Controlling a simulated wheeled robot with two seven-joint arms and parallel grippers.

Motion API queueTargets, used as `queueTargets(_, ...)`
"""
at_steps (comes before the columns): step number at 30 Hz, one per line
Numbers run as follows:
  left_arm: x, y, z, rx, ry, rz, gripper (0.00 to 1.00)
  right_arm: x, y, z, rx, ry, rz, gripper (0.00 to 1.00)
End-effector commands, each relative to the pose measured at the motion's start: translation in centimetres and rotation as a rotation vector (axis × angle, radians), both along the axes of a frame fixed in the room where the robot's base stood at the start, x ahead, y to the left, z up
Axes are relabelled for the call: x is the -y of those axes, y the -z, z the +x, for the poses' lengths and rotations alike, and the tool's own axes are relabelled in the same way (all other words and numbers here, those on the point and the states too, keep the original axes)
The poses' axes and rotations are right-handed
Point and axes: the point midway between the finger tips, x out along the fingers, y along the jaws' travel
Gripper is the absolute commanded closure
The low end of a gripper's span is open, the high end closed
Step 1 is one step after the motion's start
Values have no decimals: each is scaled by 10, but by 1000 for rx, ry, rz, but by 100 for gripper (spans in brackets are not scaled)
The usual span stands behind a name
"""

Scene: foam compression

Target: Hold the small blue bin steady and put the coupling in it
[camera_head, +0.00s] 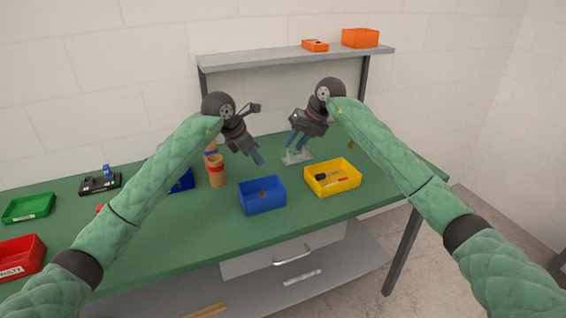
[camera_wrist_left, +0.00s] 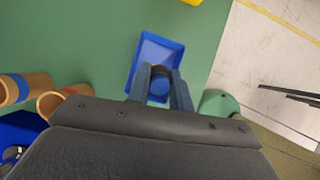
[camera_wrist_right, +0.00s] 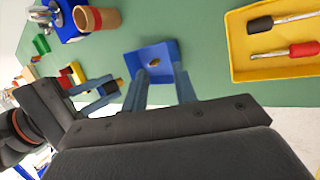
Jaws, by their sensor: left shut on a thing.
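The small blue bin (camera_head: 262,201) stands on the green table near its front edge. It also shows in the left wrist view (camera_wrist_left: 174,50) and the right wrist view (camera_wrist_right: 168,50). A small brass-coloured piece (camera_wrist_right: 153,64) lies in it. My left gripper (camera_head: 253,154) is above and behind the bin, shut on a small dark round piece (camera_wrist_left: 160,73), which looks like the coupling; its details are unclear. My right gripper (camera_head: 297,143) is open and empty, above the table to the right of the left one. Neither gripper touches the bin.
A yellow bin (camera_head: 333,184) with tools stands right of the blue bin. A brown tube (camera_head: 216,172) and another blue container (camera_head: 181,183) stand to the left. A grey stand (camera_head: 297,157) is behind. Green (camera_head: 29,208) and red (camera_head: 20,254) bins are far left.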

Motion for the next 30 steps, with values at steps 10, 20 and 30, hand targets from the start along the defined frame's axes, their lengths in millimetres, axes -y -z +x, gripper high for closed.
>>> queueTargets(10,0,0,0,0,0,0,100,-42,45,-36,12,-64,-420,72)
queueTargets(20,0,0,0,0,0,0,100,-45,72,-36,15,-64,-459,72)
queueTargets(30,0,0,0,0,0,0,100,-48,125,-29,14,-65,-456,72)
